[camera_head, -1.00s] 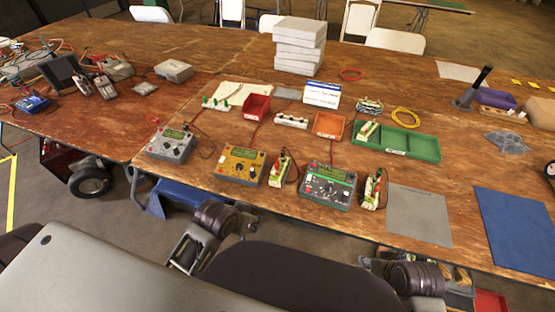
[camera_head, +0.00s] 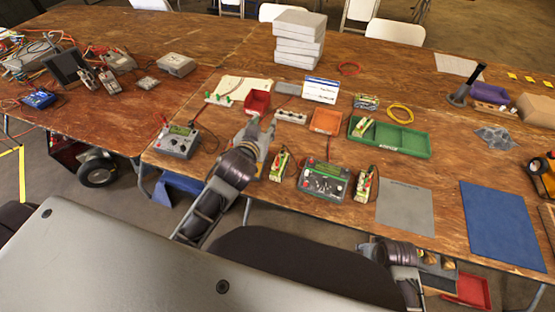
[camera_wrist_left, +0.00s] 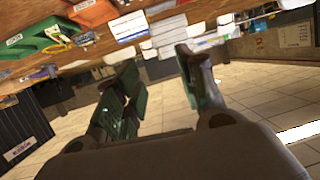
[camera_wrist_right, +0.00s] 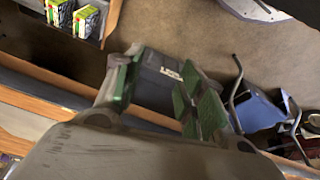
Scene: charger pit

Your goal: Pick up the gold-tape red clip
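Small red clips show at the tops of two upright battery packs in the head view, one on the middle pack (camera_head: 280,165) and one on the right pack (camera_head: 366,184). The gold tape is too small to make out, so I cannot tell which clip carries it. My left gripper (camera_head: 258,131) is raised over the yellow charger and hides most of it; its fingers are apart and empty in the left wrist view (camera_wrist_left: 160,88).
A grey charger (camera_head: 178,141) and a green-faced charger (camera_head: 325,182) stand along the front edge. Behind are a red bin (camera_head: 257,103), an orange tray (camera_head: 326,121) and a green tray (camera_head: 414,145). A grey mat (camera_head: 405,208) and blue mat (camera_head: 502,225) lie bare at right.

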